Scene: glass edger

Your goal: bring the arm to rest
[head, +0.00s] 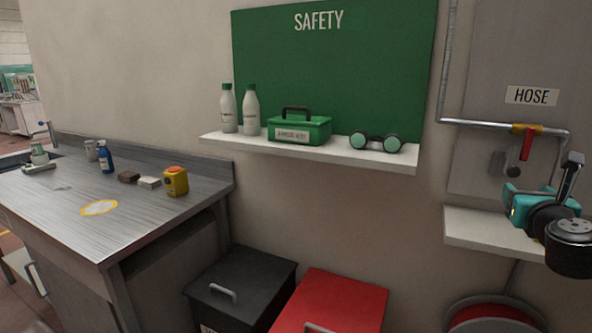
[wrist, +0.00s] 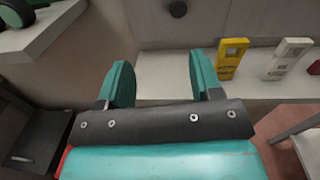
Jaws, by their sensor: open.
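My gripper (head: 514,204) is at the right of the head view, in front of the small white shelf under the HOSE sign. In the wrist view its two teal fingers (wrist: 163,82) stand apart with nothing between them. Beyond the fingertips are a grey wall panel and a pale shelf. My dark wrist and arm hide part of the shelf in the head view.
A safety shelf (head: 226,145) carries bottles, a green case (head: 299,131) and goggles (head: 377,143). Below stand a black bin (head: 240,283) and a red bin (head: 335,296). The wrist view shows a yellow device (wrist: 231,58) and a white device (wrist: 287,58) on the pale shelf.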

